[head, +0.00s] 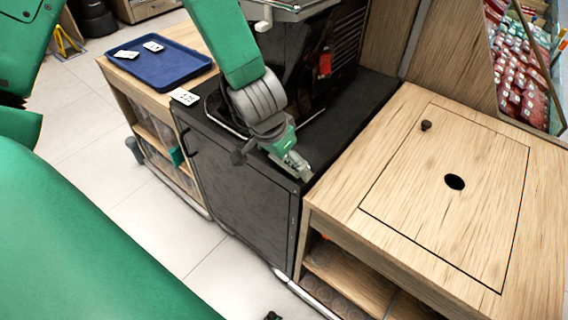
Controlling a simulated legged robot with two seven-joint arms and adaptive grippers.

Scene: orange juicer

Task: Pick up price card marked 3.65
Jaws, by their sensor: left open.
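A white price card (184,96) with dark print lies at the left end of the black counter, near the wooden shelf's edge. Its figures are too small to read surely. Two more white cards, one on the left (127,54) and one on the right (153,46), lie on a blue tray (178,70); their print is also unreadable. My left gripper (297,169) is open over the front edge of the black counter, to the right of the nearest card and well apart from it. No card shows between its fingers. My right gripper is not in view.
The black cabinet (245,185) carries a dark machine (335,50) behind my left arm. A wooden counter (400,150) with a dark hole and a small knob stands right, its top otherwise clear. Red packaged goods (520,75) are at the upper right.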

